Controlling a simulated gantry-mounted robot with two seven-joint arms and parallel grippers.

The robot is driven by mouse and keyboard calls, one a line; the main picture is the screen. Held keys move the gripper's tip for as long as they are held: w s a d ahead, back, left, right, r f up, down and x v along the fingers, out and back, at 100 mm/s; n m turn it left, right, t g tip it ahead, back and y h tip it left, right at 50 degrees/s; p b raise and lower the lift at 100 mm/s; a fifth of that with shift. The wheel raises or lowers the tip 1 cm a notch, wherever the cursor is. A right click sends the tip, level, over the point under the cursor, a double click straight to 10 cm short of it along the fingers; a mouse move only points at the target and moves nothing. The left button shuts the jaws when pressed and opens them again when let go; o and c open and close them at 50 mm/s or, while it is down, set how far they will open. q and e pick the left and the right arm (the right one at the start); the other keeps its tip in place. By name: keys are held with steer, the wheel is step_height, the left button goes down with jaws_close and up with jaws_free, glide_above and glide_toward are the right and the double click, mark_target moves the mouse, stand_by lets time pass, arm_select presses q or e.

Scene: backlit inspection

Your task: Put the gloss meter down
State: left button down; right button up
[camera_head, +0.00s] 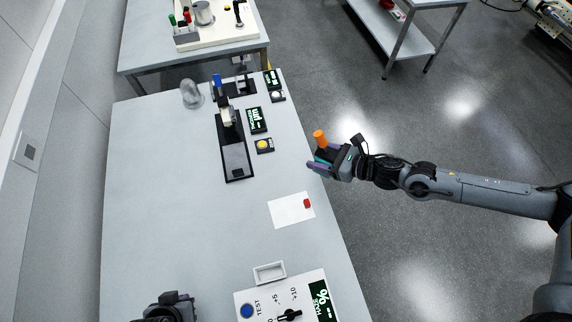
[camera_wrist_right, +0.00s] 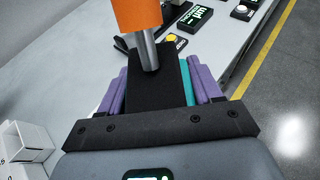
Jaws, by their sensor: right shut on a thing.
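The gloss meter (camera_wrist_right: 157,85) appears as a black block with an orange cylinder on a metal stem. It is in my right gripper, which is shut on it. In the head view the orange top (camera_head: 320,138) stands above my right gripper (camera_head: 318,162), just past the table's right edge. In the wrist view the purple fingers flank the block, with a teal strip on its right side. The block's underside is hidden. A dark grey part, seemingly my left gripper (camera_head: 168,306), shows at the bottom left; its fingers cannot be made out.
On the grey table (camera_head: 150,200) lie a white card with a red piece (camera_head: 286,211), a small white tray (camera_head: 269,272) and a control panel (camera_head: 262,308). A black press (camera_head: 233,155), dark displays (camera_head: 257,120) and a yellow button (camera_head: 264,145) stand farther back. The table's left half is mostly clear.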

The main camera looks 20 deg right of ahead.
steer(key=shift+w+a+f, duration=1.3)
steer(key=shift+a+f, duration=0.1)
steer(key=shift+f, duration=0.4)
steer(key=shift+w+a+f, duration=1.3)
steer(key=shift+a+f, duration=0.1)
steer(key=shift+f, duration=0.35)
steer(key=shift+w+a+f, duration=1.3)
steer(key=shift+a+f, duration=0.1)
steer(key=shift+f, duration=0.4)
steer(key=shift+f, duration=0.15)
steer(key=o, duration=1.2)
